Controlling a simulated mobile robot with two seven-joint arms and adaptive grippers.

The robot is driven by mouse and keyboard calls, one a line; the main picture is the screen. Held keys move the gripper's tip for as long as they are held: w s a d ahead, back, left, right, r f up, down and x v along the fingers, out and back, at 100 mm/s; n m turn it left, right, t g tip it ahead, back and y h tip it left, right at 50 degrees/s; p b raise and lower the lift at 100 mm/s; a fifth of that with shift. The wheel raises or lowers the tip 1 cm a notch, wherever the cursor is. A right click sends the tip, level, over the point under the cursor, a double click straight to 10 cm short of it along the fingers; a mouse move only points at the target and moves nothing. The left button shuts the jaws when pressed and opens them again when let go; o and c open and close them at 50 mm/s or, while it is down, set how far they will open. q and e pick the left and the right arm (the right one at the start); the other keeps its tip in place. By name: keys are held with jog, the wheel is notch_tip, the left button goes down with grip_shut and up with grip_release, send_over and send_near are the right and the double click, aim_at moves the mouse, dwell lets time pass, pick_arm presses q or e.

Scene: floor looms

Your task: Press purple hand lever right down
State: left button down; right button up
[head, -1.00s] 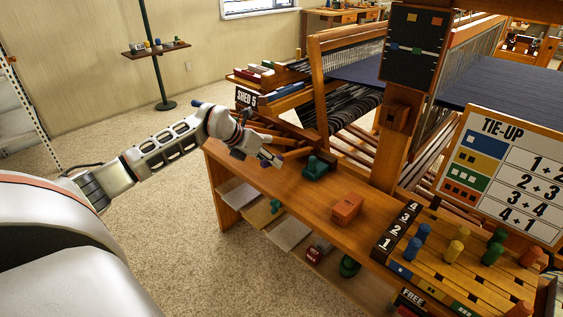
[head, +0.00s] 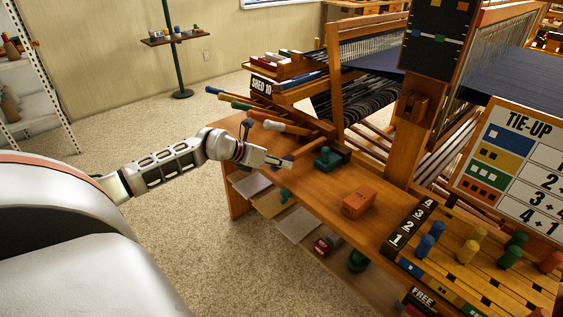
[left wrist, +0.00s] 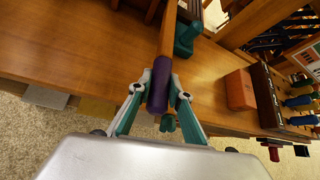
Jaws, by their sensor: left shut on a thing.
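The purple hand lever (left wrist: 158,88) runs up the left wrist view as a wooden bar with a purple grip at its near end. My left gripper (left wrist: 158,100) has its two teal-padded fingers on either side of this grip, shut on it. In the head view the left gripper (head: 279,163) is low at the lever's end, above the wooden bench, and largely hides the grip. My right gripper is not in view.
A teal block (head: 327,160) and an orange block (head: 359,203) stand on the bench (head: 310,205). A peg board (head: 470,255) and a tie-up chart (head: 515,150) are at the right. The shed sign (head: 261,85) reads 10. Carpet at left is clear.

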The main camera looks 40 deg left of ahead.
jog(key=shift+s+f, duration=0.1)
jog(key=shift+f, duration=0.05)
pick_arm(q)
jog(key=c, duration=1.8)
grip_release()
jog(key=shift+c, duration=0.2)
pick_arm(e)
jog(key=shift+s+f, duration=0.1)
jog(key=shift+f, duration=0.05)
pick_arm(q)
jog(key=v, duration=1.2)
